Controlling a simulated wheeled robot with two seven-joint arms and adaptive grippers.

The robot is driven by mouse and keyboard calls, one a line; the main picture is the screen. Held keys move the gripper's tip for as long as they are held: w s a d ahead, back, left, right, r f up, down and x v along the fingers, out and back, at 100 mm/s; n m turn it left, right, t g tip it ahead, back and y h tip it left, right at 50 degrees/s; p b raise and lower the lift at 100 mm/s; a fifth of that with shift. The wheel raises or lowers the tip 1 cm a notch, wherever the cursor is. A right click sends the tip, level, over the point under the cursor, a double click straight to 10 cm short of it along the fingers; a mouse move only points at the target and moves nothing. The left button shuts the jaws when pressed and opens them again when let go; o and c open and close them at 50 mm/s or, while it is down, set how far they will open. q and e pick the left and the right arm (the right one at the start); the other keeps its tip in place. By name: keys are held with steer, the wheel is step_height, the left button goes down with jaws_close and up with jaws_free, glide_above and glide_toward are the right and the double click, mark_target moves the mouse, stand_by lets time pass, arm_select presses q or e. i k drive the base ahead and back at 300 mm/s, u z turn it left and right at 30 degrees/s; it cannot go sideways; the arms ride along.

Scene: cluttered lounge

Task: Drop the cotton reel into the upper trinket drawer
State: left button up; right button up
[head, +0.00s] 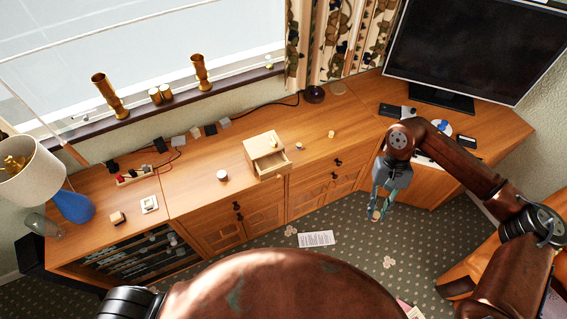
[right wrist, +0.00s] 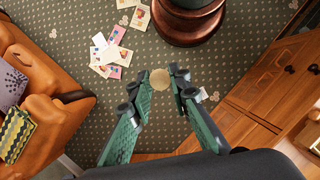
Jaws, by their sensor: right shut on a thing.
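My right gripper (head: 378,207) hangs in front of the cabinets, at the right of the head view, well away from the trinket drawers. It is shut on the cotton reel (right wrist: 160,79), whose round beige end shows between the fingertips in the right wrist view; in the head view only a small tan bit of it shows. The small pale wooden trinket drawer unit (head: 259,145) stands on the sideboard. Its upper drawer (head: 272,164) is pulled out towards me, and its inside is visible. My left gripper is out of view.
The wooden sideboard (head: 195,192) also bears a white-topped jar (head: 222,175), a small yellowish block (head: 331,134), a blue lamp (head: 72,206) and cables. A monitor (head: 475,45) stands at the right. Papers lie on the carpet, and an orange sofa (right wrist: 45,80) shows in the right wrist view.

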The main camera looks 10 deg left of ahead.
mark_target(272, 162)
steer(key=z, duration=0.05)
steer(key=k, duration=0.1)
steer(key=u, duration=1.15)
steer(key=i, duration=1)
steer(key=z, duration=0.05)
